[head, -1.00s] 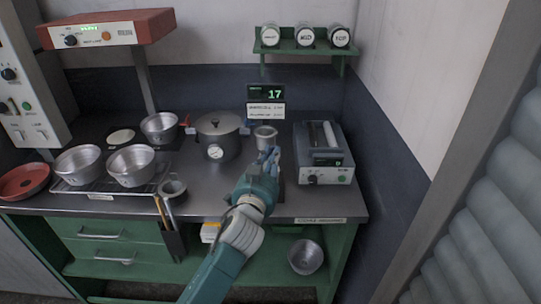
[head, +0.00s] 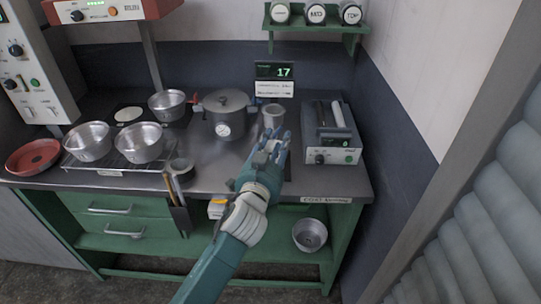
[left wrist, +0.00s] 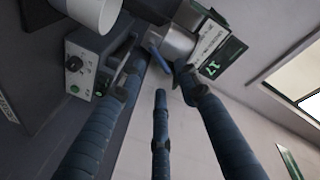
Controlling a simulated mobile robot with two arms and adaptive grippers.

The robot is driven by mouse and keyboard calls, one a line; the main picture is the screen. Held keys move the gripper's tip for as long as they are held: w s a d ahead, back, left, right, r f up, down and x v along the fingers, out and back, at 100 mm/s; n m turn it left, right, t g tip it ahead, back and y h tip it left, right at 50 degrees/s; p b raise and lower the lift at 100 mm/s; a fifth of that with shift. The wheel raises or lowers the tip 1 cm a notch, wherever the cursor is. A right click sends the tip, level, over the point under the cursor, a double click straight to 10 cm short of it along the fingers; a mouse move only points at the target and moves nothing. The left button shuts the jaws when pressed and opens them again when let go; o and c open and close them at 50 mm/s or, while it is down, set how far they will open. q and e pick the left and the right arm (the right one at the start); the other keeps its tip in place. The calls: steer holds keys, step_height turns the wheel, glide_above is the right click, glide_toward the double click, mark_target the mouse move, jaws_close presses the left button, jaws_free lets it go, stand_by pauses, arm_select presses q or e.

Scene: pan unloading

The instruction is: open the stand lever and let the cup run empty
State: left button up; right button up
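A small metal cup (head: 273,115) sits on its stand below the number display (head: 274,71) at the back of the counter. My left gripper (head: 272,147) is just in front of the cup and covers most of the stand. In the left wrist view the cup (left wrist: 172,42) shows beyond the fingertips. A small blue piece, perhaps the stand lever (left wrist: 158,59), lies between the ends of the spread fingers. My left gripper (left wrist: 160,75) looks open, and I see no clear grip on that piece. Whether a finger touches it I cannot tell. My right gripper is out of view.
A lidded pot with a gauge (head: 226,118) stands close left of the cup. A grey device with a roller (head: 332,137) stands close right. Metal pans (head: 139,142) sit on a rack at left. A bowl (head: 310,234) is on the lower shelf.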

arm_select(q)
steer(key=v, duration=0.9)
